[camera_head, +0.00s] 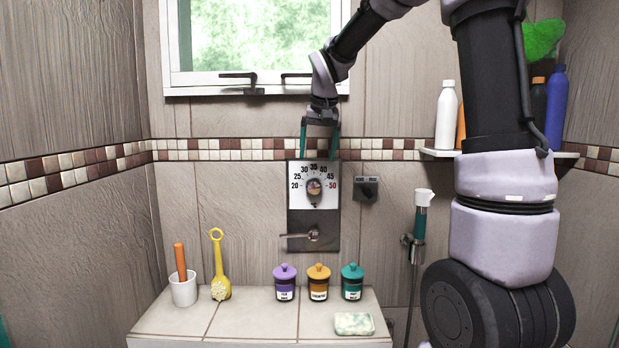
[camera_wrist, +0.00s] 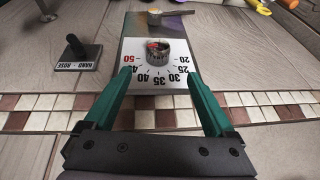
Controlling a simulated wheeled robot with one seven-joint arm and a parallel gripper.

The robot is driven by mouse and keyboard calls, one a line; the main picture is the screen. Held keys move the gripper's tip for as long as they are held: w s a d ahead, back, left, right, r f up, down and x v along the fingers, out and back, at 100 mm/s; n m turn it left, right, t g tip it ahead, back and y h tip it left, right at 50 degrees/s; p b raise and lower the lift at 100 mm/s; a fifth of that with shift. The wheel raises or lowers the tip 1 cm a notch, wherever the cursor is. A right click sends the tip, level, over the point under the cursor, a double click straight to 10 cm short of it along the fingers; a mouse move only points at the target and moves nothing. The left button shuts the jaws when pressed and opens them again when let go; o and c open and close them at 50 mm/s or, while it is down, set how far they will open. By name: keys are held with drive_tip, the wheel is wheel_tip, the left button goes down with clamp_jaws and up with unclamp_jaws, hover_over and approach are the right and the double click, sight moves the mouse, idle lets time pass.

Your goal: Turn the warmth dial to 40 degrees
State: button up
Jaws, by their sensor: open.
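The warmth dial (camera_head: 314,187) is a round metallic knob on a white scale plate marked 20 to 50, with 50 in red. It is on the upper part of a dark wall panel (camera_head: 299,218). Its face has a reddish patch, but I cannot tell which number it points to. In the wrist view the dial (camera_wrist: 157,53) shows upside down, just beyond the fingertips. My gripper (camera_head: 318,158) is open, with its two green fingers apart and pointing down at the plate's upper part. The fingers appear on either side of the scale in the wrist view, with nothing between them.
A lever (camera_head: 313,235) is low on the panel. A black hand/rose switch (camera_head: 367,188) is to its right, then a hand shower (camera_head: 421,210). The tiled ledge (camera_head: 225,325) below holds several jars, a brush, a cup and soap. Bottles stand on a shelf (camera_head: 440,154) at right.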

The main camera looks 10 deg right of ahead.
sight(315, 181)
drive_tip(key=x, duration=1)
drive_tip(key=shift+d+f, duration=0.15)
drive_tip(key=shift+f, duration=0.15)
drive_tip(key=c, duration=1.4)
